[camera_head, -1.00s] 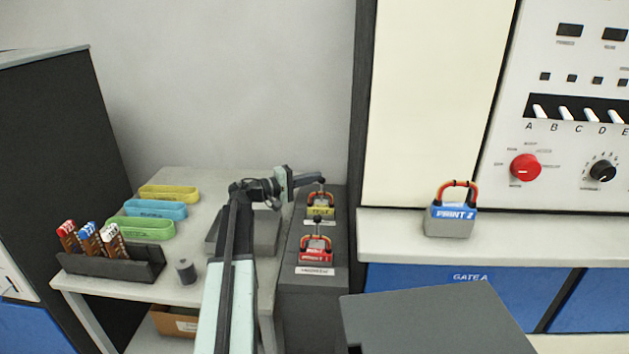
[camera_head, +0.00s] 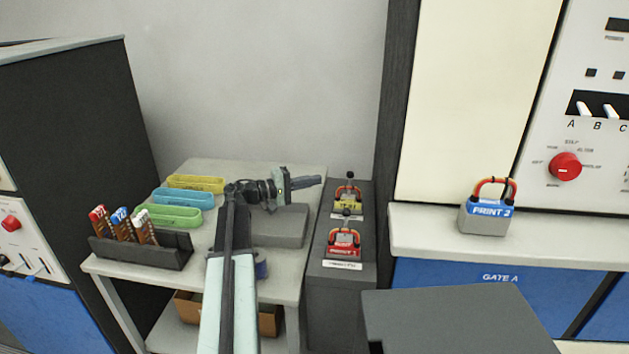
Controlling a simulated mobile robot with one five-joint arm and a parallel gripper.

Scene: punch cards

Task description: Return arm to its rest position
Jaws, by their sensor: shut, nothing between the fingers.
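My gripper (camera_head: 306,182) is shut and empty at the end of my arm, pointing right above the back right part of the white table. My arm reaches up from the bottom of the picture, over the table. The gripper is left of the yellow padlock-like block (camera_head: 349,205) on the dark grey stand and apart from it. A red block labelled PRINT 1 (camera_head: 343,250) sits in front of the yellow one on the same stand.
The white table (camera_head: 130,265) bears yellow (camera_head: 195,184), blue (camera_head: 184,198) and green (camera_head: 170,215) trays, a dark card rack (camera_head: 140,250) and a grey box (camera_head: 282,225). A blue PRINT 2 block (camera_head: 487,210) stands on the right ledge (camera_head: 580,244). A dark panel (camera_head: 460,322) is at front right.

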